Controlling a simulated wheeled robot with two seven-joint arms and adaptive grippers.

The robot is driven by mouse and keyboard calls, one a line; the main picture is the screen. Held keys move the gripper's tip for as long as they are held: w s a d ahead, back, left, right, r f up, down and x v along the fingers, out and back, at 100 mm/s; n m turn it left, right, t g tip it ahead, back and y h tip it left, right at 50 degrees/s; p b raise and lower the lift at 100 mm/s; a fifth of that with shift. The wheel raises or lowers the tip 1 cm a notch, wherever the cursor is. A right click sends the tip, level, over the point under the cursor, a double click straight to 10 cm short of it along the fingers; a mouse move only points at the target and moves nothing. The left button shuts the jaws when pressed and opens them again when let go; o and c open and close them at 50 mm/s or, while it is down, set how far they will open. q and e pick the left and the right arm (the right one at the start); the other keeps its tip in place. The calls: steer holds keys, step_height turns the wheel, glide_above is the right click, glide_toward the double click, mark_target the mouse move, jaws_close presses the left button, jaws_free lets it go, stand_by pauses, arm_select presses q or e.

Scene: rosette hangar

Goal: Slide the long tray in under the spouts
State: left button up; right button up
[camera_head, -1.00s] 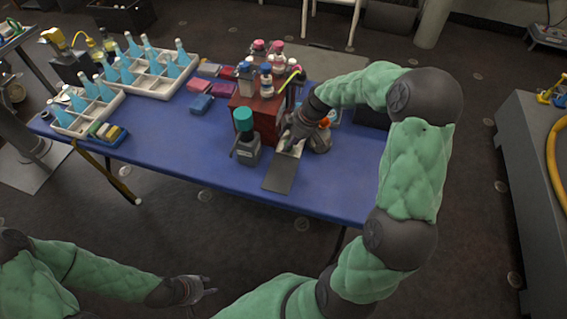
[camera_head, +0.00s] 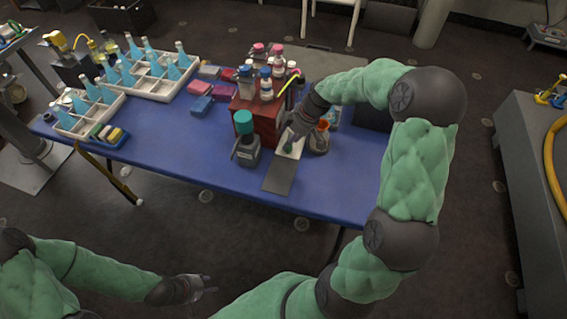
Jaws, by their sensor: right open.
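A long, narrow tray (camera_head: 280,177) lies on the blue table in front of the brown stand, its near part dark grey and its far part pale. It points from the table's front edge back toward the stand's right side. My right gripper (camera_head: 292,140) is open over the far, pale end; whether it touches the tray is hidden. A small dark green thing shows at that end. The brown stand (camera_head: 267,122) carries several bottles; I cannot make out its spouts. My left gripper (camera_head: 207,285) is open and empty, low in front of the table.
An orange-topped flask (camera_head: 319,138) stands right of my gripper. White crates (camera_head: 150,88) of blue bottles fill the left of the table (camera_head: 190,150). The table's front middle is clear.

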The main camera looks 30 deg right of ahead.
steer(key=shift+r+p, duration=1.15)
steer(key=shift+r, duration=0.95)
steer(key=shift+r, duration=0.1)
